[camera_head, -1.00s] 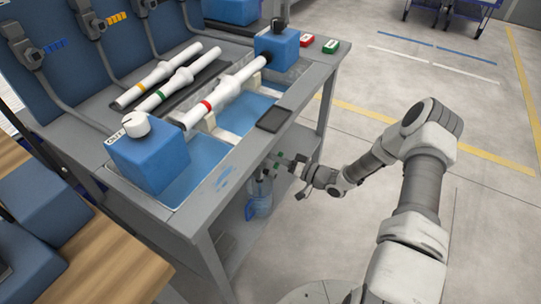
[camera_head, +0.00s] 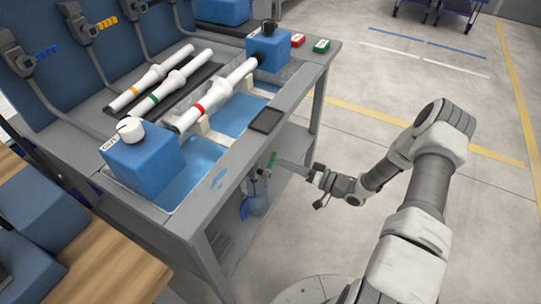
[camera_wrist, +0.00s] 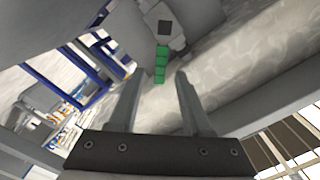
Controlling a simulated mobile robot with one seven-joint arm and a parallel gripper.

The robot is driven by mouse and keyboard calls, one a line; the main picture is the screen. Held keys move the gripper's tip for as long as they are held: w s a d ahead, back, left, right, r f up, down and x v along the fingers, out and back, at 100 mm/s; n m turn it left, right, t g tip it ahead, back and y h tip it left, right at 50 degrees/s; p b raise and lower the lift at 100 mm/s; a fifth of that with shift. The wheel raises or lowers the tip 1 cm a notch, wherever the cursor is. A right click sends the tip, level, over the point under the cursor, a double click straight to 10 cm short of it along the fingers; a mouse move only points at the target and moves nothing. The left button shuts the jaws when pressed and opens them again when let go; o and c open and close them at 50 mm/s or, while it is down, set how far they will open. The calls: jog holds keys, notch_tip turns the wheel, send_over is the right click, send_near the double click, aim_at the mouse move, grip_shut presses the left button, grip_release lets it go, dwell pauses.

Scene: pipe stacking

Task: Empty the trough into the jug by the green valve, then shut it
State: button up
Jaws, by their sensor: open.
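The trough (camera_head: 172,207) is set in the bench top and holds blue water. The green valve handle (camera_head: 271,161) is below the bench's front edge; in the wrist view its green bar (camera_wrist: 161,63) shows beyond and between my fingertips. The blue-tinted jug (camera_head: 256,203) is under the bench, below the valve and partly hidden. I cannot tell its water level. My gripper (camera_head: 316,187) is open and empty, in front of the bench to the right of the valve and apart from it. Its two spread fingers (camera_wrist: 158,74) fill the wrist view's middle.
A white pipe with a red band (camera_head: 209,101) lies above the trough between two blue blocks. Two more pipes, yellow-banded (camera_head: 150,80) and green-banded (camera_head: 169,86), lie behind it. Red (camera_head: 298,40) and green (camera_head: 321,46) buttons sit at the far corner.

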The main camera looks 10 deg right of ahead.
jog(key=p+v, duration=0.1)
jog(key=v, duration=0.8)
jog(key=shift+s+d, duration=0.2)
jog(key=shift+d, duration=0.05)
